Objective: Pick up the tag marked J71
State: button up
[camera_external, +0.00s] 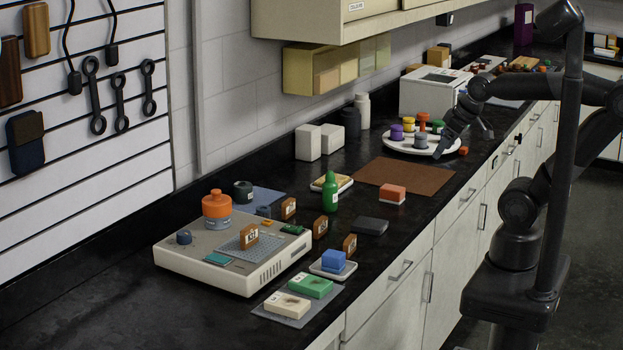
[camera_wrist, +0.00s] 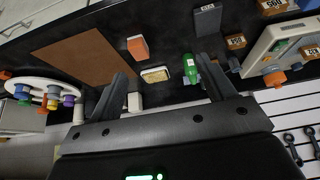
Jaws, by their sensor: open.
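Several small orange-brown tags with white labels stand around the grey instrument. In the external view one tag (camera_external: 249,236) is on the instrument's top, another tag (camera_external: 288,208) is at its back edge, and two tags, (camera_external: 320,227) and (camera_external: 350,245), are to its right. The wrist view shows tags at upper right, including one tag (camera_wrist: 235,41) near the green bottle and another tag (camera_wrist: 272,6) at the top edge. I cannot read for certain which is J71. My gripper (camera_external: 464,143) is open and empty by the white round tray, far from the tags; its fingers (camera_wrist: 163,84) show spread.
The grey instrument (camera_external: 205,258) carries an orange-topped jar (camera_external: 216,205). A green bottle (camera_external: 330,192), blue block (camera_external: 333,259), dark box (camera_external: 370,226) and orange-red block (camera_external: 392,193) stand nearby. A bare brown mat (camera_external: 410,177) lies between these and the round tray (camera_external: 397,149).

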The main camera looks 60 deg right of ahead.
jog(key=shift+o, duration=0.6)
jog(key=g, duration=0.1)
send_over(291, 203)
jog(key=s, duration=0.4)
notch_tip(291, 203, down, 11)
jog(key=shift+n, duration=0.3)
jog(key=x, duration=0.5)
jog(key=shift+w+a, duration=0.2)
jog(key=shift+a, duration=0.15)
jog(key=shift+d+x, duration=0.15)
jog(key=shift+x, duration=1.2)
jog(key=shift+d+x, duration=0.15)
jog(key=shift+x, duration=1.25)
jog(key=shift+s, duration=0.1)
jog(key=shift+c, duration=0.2)
